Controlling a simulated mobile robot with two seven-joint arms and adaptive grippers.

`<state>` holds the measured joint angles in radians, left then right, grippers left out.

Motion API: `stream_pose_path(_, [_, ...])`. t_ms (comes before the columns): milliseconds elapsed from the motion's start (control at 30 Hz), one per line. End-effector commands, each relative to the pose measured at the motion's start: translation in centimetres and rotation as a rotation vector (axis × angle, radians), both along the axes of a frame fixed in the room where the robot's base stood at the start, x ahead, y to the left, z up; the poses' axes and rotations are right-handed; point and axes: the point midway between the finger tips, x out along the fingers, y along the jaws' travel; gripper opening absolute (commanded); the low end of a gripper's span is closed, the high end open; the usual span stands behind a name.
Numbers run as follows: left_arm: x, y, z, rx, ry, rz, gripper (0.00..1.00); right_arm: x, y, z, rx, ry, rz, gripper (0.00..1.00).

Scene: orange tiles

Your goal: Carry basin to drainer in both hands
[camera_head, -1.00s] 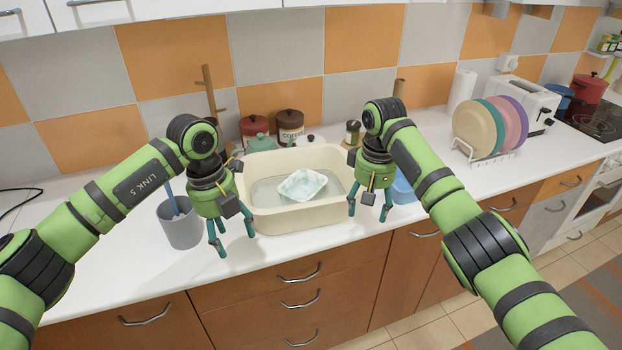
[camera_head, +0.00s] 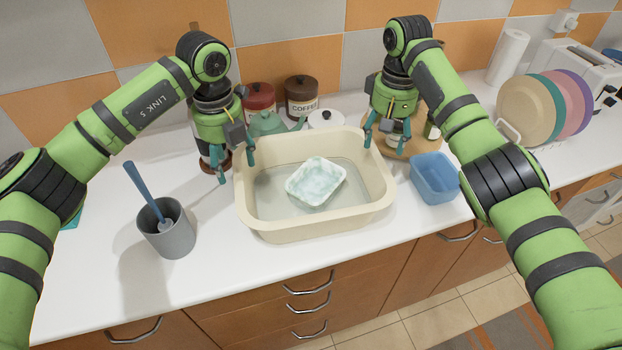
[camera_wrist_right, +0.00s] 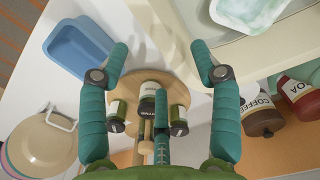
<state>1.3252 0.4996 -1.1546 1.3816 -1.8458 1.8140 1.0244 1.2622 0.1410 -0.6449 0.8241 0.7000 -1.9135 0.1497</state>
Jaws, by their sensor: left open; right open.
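The cream basin (camera_head: 262,222) sits on the white counter in the head view, with water and a pale soap-like dish (camera_head: 316,182) in it. My left gripper (camera_head: 236,166) is open at the basin's left back corner, beside the rim. My right gripper (camera_head: 385,140) is open by the right back corner. The drainer (camera_head: 510,135) is a white rack of coloured plates at the right.
A blue tub (camera_head: 434,178) stands right of the basin. A grey cup with a brush (camera_head: 170,238) stands at the left.

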Motion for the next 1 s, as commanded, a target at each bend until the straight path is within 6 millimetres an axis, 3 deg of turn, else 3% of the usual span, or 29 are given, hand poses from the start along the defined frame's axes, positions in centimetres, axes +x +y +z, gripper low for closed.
stream_pose_path(167, [0.0,0.0,-0.7,0.001,0.002,0.000,0.64,0.0,0.0,-0.7,0.000,0.002,0.000,0.64])
stream_pose_path(600, [0.0,0.0,-6.4,0.000,0.003,0.000,0.64,0.0,0.0,-6.4,0.000,0.002,-0.001,0.64])
stream_pose_path(1000, [0.0,0.0,-7.1,0.000,0.000,-0.001,0.64,0.0,0.0,-7.1,0.000,0.000,0.000,0.64])
